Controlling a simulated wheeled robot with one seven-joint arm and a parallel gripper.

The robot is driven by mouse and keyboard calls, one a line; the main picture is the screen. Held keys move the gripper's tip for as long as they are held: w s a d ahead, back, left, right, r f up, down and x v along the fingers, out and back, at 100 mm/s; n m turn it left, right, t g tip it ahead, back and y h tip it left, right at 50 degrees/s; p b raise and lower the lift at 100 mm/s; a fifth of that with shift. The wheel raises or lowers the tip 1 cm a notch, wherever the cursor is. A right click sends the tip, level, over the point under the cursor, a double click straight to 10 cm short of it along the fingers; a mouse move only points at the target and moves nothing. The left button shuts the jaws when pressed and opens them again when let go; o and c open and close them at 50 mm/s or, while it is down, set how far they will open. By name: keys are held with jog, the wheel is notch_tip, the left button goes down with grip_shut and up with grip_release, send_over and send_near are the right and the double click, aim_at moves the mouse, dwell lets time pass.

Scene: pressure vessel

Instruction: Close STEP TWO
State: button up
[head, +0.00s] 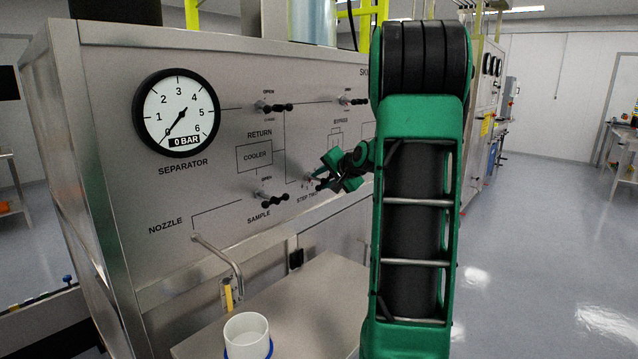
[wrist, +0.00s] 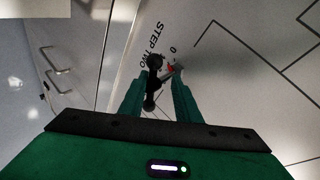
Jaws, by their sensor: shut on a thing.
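The STEP TWO valve has a black bar handle (wrist: 153,82), with its label (wrist: 153,46) printed beside it on the steel panel. In the wrist view the handle lies between the two green fingers of my gripper (wrist: 160,84), which is shut on it. A small red mark (wrist: 169,68) shows at the valve's base. In the head view my gripper (head: 325,176) is at the panel, just above the STEP TWO label (head: 307,198). The handle there is largely hidden by the fingers, and its exact angle is hard to tell.
RETURN (head: 272,107), BYPASS (head: 352,101) and SAMPLE (head: 270,200) handles are on the same panel near my gripper. The separator gauge (head: 177,113) points near 0. A nozzle pipe (head: 222,258) sticks out above a white cup (head: 247,336). Open floor lies to the right.

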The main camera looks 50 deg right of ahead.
jog(key=shift+d+f+m+g+y, duration=0.1)
jog(key=shift+d+m+g+y, duration=0.1)
jog(key=shift+m+y, duration=0.45)
jog(key=shift+d+f+m+g+y, duration=0.1)
jog(key=shift+m+g+y, duration=0.1)
jog(key=shift+m+y, duration=0.4)
jog(key=shift+s+a, duration=0.1)
jog(key=o, duration=1)
jog(key=shift+r, duration=0.15)
jog(key=shift+s+r, duration=0.15)
jog(key=v, duration=1)
